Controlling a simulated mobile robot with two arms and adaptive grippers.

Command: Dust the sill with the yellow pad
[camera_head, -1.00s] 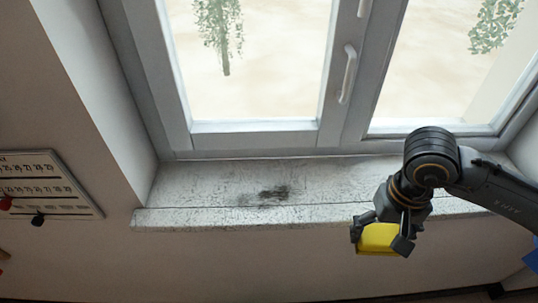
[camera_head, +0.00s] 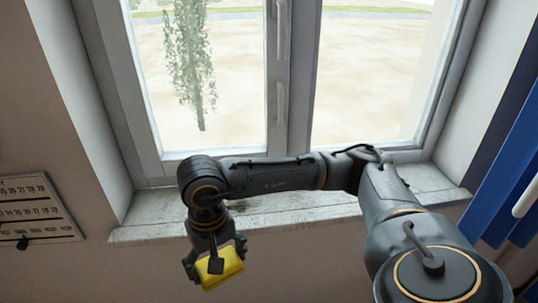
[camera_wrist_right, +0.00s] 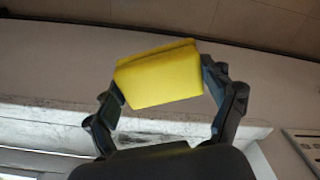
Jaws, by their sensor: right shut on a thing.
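The yellow pad (camera_head: 228,266) is held between the fingers of my right gripper (camera_head: 215,264), which is shut on it. In the head view the pad hangs in front of and below the front edge of the sill, apart from it. The right wrist view also shows the yellow pad (camera_wrist_right: 160,76) between both fingers. The sill (camera_head: 150,221) is pale and speckled, with a dark smudge (camera_head: 236,206) partly hidden behind my right arm. The sill also shows in the right wrist view (camera_wrist_right: 60,125). My left gripper is not in view.
A closed window (camera_head: 290,90) with a handle stands behind the sill. A wall calendar (camera_head: 40,208) hangs at the left. Something blue (camera_head: 515,165) stands at the right. The left part of the sill is clear.

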